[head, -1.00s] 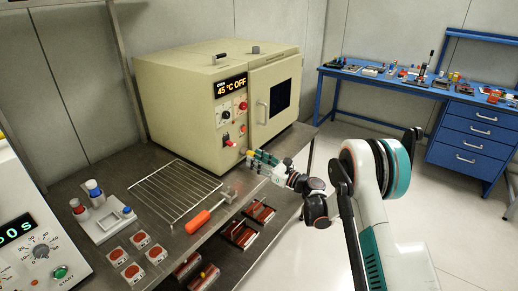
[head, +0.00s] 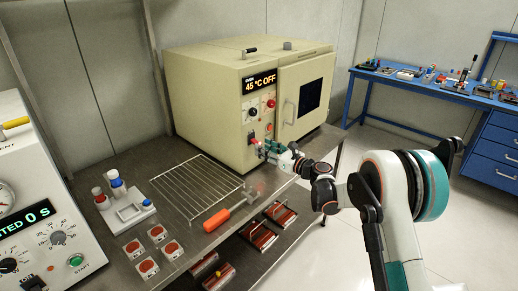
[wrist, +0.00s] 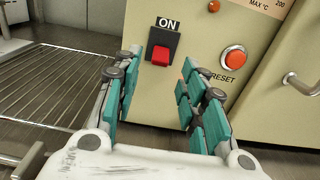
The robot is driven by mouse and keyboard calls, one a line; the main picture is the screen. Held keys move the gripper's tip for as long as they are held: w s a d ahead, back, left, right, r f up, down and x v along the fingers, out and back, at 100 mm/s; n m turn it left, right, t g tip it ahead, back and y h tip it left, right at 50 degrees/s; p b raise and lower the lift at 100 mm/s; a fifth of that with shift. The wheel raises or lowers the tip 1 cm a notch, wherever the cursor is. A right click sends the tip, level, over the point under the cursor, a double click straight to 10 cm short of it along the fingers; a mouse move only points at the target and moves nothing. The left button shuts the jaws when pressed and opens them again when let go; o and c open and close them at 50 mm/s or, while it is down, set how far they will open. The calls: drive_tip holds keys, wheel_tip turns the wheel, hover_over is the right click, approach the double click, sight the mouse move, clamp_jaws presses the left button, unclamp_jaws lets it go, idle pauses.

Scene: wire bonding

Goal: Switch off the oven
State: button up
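The oven (head: 205,95) is a cream box on the steel bench, with its door shut. Its display (head: 259,82) reads 45 °C OFF. In the wrist view a red rocker switch (wrist: 161,55) sits in a black plate under the label ON. A round red RESET button (wrist: 233,59) is to its right. My gripper (wrist: 158,78) has teal-padded fingers spread apart with nothing between them. It points at the panel, and the switch shows just beyond and between the fingertips. In the head view my gripper (head: 268,149) is close to the lower panel; contact cannot be told.
A wire rack (head: 196,186) lies left of my gripper, with an orange-handled tool (head: 217,220) beside it. The oven door handle (head: 289,112) juts out to the right. A white instrument (head: 40,215) stands at the left. A blue workbench (head: 420,95) is at the back right.

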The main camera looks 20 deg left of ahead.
sight(254, 142)
drive_tip(key=shift+b+x, duration=0.4)
drive_tip(key=shift+x, duration=1.65)
drive_tip(key=shift+c, duration=0.3)
clamp_jaws()
